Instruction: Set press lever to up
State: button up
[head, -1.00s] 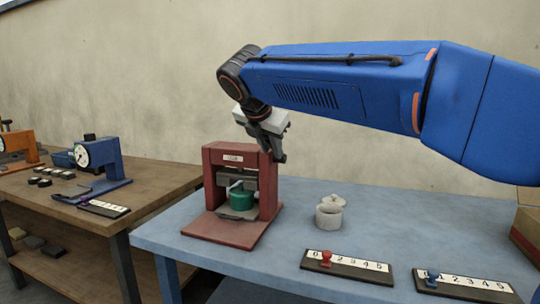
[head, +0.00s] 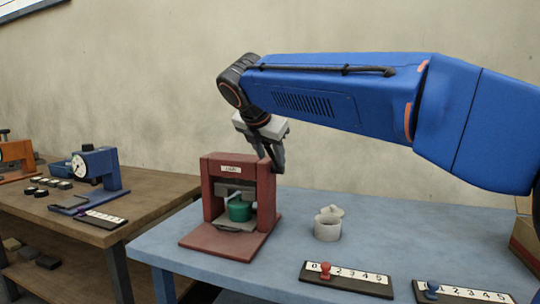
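The red press (head: 217,210) stands on the blue table, with a label on its top beam. A green round piece (head: 239,211) sits inside its opening. A pale rod shows in front of the press plate, just above the green piece; I cannot tell whether it is the lever. My gripper (head: 277,165) points down at the press's upper right side, close to the frame. Its fingers overlap the press edge in this view, so I cannot tell whether they touch it or hold anything. Any lever on the press's right side is hidden behind my gripper.
A lidded white pot (head: 328,226) stands right of the press. Two number strips lie at the front, one with a red peg (head: 325,270), one with a blue peg (head: 432,290). A wooden table (head: 150,205) at left holds a blue gauge device (head: 100,175). Blue tabletop between is clear.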

jog(key=v, duration=1.7)
jog(key=shift+s, duration=0.15)
jog(key=shift+r, duration=0.15)
